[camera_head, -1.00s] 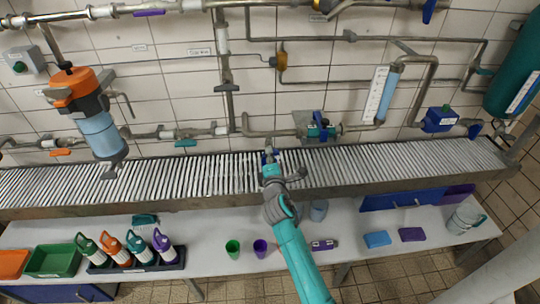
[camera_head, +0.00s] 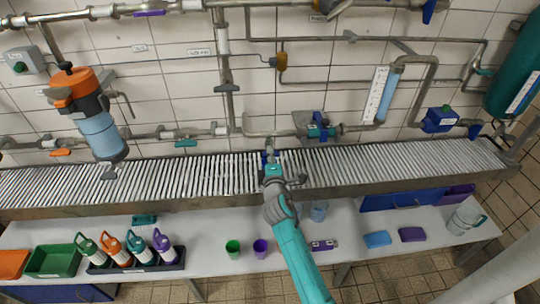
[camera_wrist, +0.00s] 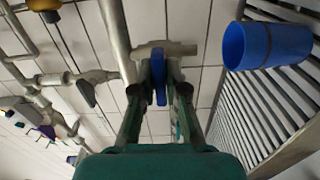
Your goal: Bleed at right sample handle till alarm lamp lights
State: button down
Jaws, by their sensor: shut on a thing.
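My gripper (camera_head: 269,155) is at the middle of the wall piping, just above the slatted grating. In the wrist view my gripper (camera_wrist: 160,88) has its two fingers closed around a blue lever handle (camera_wrist: 159,82). The handle hangs below a short grey horizontal pipe piece (camera_wrist: 168,49), beside a grey vertical pipe. In the head view my gripper and arm largely hide this handle. A blue cup (camera_wrist: 268,46) is on the grating side, to the right of the fingers and apart from them. I cannot identify a lit alarm lamp; a grey box with a green button (camera_head: 20,67) is at the far left.
The slatted grating (camera_head: 400,162) runs across the front of the wall. An orange and blue filter (camera_head: 98,130) hangs at the left. Bottles (camera_head: 137,246), small cups (camera_head: 233,248) and a jug (camera_head: 465,218) stand on the lower bench. Another blue-handled valve (camera_head: 320,128) is right of my gripper.

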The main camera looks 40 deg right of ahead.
jog(key=c, duration=1.2)
grip_release()
jog(key=shift+s, duration=0.1)
jog(key=v, duration=1.2)
